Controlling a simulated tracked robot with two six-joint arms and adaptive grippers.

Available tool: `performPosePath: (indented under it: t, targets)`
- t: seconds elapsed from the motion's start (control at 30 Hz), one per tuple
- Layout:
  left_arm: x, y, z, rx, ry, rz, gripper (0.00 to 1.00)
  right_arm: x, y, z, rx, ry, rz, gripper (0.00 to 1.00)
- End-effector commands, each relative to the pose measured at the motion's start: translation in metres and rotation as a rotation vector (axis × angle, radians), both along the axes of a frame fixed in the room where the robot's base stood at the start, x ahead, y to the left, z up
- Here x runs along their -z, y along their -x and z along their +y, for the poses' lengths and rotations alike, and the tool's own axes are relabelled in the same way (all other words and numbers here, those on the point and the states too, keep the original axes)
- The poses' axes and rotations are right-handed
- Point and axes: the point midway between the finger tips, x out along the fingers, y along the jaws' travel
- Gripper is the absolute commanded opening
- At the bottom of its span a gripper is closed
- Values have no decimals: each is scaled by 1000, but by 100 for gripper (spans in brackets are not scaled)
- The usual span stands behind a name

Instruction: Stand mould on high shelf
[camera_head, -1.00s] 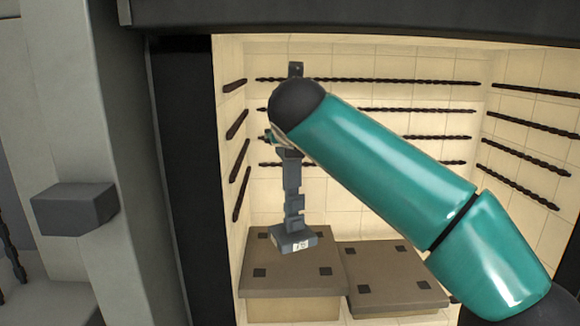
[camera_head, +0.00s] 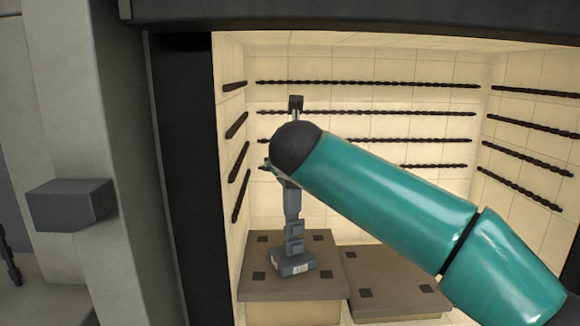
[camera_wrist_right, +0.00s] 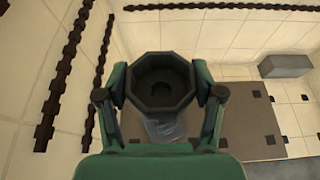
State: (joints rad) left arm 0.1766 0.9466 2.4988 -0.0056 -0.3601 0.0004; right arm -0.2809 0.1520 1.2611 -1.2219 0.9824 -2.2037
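The mould (camera_head: 293,229) is a grey stepped column on a wide foot with a small pale label. In the head view it stands upright over the taller, left-hand brown-topped platform (camera_head: 255,292). I cannot tell whether its foot touches the top. In the right wrist view its dark octagonal cup (camera_wrist_right: 160,85) with a round hole sits between the fingers of my right gripper (camera_wrist_right: 160,98), which looks shut around it. In the head view my dark wrist joint and teal arm hide most of that gripper. My left gripper is not in view.
A lower brown-topped platform (camera_head: 392,282) adjoins on the right. Dark twisted rods (camera_head: 365,83) line the pale tiled walls in several rows. A black frame edge (camera_head: 185,180) bounds the opening on the left. A grey block (camera_wrist_right: 284,65) shows in the right wrist view.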

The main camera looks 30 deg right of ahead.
Motion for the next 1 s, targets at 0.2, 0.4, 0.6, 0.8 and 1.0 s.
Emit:
performPosePath:
  t: [0.2, 0.4, 0.6, 0.8, 1.0]
  targets:
    - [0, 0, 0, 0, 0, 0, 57, 0, 0, 0, -1, 0, 0, 88]
    - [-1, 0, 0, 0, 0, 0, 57, -1, 0, 1, -1, 0, 0, 88]
    - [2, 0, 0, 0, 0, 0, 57, -7, 10, 8, -4, 0, -3, 88]
    - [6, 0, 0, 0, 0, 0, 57, -20, 38, 27, -7, -1, -4, 88]
    - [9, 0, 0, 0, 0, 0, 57, -36, 70, 45, -6, -1, -3, 88]
